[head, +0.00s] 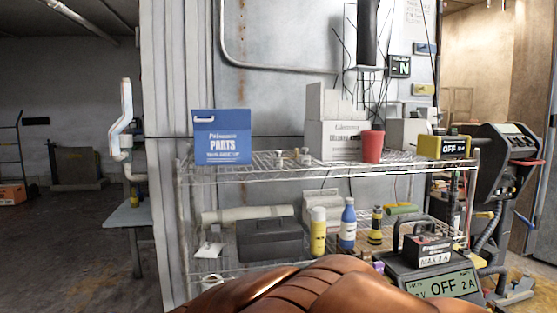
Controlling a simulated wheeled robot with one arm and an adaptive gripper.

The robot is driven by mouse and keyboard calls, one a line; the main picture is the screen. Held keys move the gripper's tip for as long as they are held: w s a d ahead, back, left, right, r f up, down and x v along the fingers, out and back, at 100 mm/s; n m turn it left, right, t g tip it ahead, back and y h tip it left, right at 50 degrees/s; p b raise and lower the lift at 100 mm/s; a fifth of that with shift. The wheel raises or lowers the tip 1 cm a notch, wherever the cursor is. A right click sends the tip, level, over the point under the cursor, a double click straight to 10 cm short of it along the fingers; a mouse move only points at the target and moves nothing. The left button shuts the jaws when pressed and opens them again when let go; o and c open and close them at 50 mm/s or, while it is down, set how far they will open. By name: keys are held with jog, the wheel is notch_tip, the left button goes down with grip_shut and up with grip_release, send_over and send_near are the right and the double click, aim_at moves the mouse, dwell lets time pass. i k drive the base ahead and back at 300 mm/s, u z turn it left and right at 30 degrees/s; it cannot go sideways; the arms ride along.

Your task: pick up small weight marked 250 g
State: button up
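Two or three small metal pieces, perhaps weights, stand close together on the top wire shelf (240,177). One small piece (280,160) is at the left of the group and another (305,157) is at the right. They are between the blue parts box (222,137) and the white carton (334,140). Any markings on them are too small to read, so I cannot tell which is 250 g. My gripper is not in view.
A red cup (372,147) and a yellow meter (441,147) stand on the right of the top shelf. The lower shelf holds a dark toolbox (270,240), a yellow bottle (318,231) and a blue bottle (348,224). A charger (432,280) stands at front right.

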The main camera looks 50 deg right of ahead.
aim_at(277, 161)
jog(key=z, duration=0.5)
jog(key=i, duration=0.6)
jog(key=z, duration=0.5)
